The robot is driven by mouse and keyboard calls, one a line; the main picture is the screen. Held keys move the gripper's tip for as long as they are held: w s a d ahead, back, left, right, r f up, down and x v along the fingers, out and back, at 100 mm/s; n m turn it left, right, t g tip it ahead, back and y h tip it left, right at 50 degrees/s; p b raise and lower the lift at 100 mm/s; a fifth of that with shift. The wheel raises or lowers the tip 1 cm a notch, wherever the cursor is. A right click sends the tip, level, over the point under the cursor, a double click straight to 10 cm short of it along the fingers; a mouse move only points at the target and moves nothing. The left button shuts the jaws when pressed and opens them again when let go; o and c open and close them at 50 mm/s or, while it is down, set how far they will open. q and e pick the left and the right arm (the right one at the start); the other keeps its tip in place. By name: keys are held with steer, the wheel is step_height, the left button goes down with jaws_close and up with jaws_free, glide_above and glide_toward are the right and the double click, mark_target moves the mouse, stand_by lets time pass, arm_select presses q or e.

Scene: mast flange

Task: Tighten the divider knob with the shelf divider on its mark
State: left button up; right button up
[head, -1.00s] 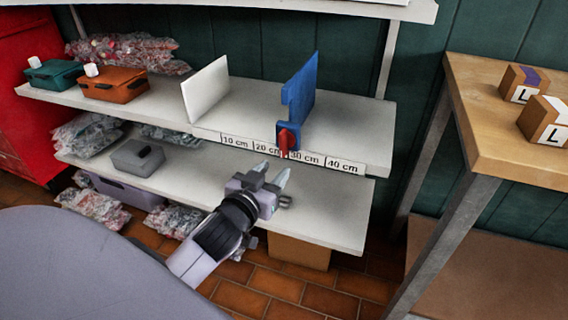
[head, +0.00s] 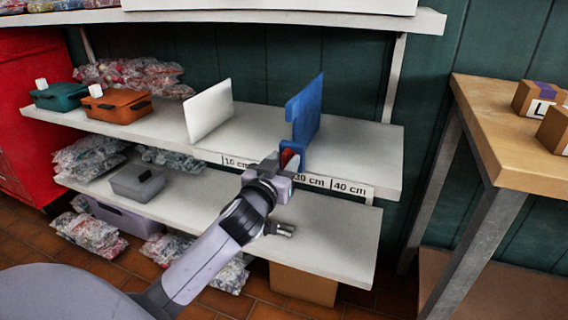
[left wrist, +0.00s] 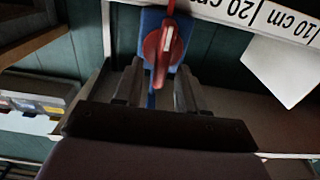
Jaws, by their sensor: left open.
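The blue shelf divider (head: 309,112) stands upright on the upper shelf, its front end at the scale strip (head: 349,188), left of the "30 cm" label. Its red knob (head: 290,157) is on the front end, partly hidden by my left gripper (head: 284,166). In the left wrist view the knob (left wrist: 163,48) is elongated with a white stripe, on a blue plate. A narrow red piece (left wrist: 171,6) reaches over the strip there; its exact alignment is unclear. My left gripper (left wrist: 159,72) is open, its fingers on either side of the knob's near end, not visibly gripping it.
A white divider (head: 209,110) stands left of the blue one. A teal box (head: 57,96) and orange box (head: 117,105) sit on the upper shelf's left. A grey box (head: 137,182) is on the lower shelf. A wooden table (head: 500,120) stands right.

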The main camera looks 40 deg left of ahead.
arm_select(q)
steer(key=shift+w, duration=0.35)
steer(key=shift+c, duration=0.3)
jaws_close()
